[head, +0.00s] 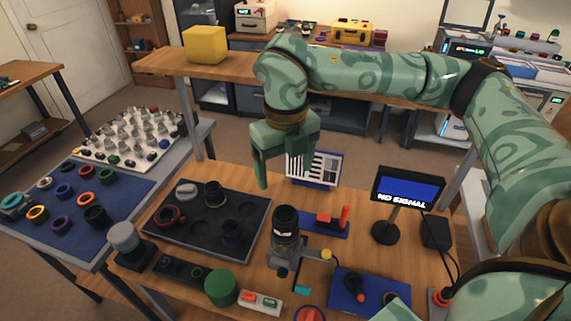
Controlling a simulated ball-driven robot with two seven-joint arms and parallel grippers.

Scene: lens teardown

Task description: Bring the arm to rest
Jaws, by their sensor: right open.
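My right arm comes in from the right edge of the head view, patterned in green. It reaches across the upper part of the picture and bends down over the bench. My right gripper (276,164) points down, open and empty, above the back of the wooden bench. It hangs between the dark tray and the white striped panel (313,168). My left gripper is not in view.
A dark tray (255,236) with lens parts stands to the left. A yellow box (206,45) sits on the shelf behind.

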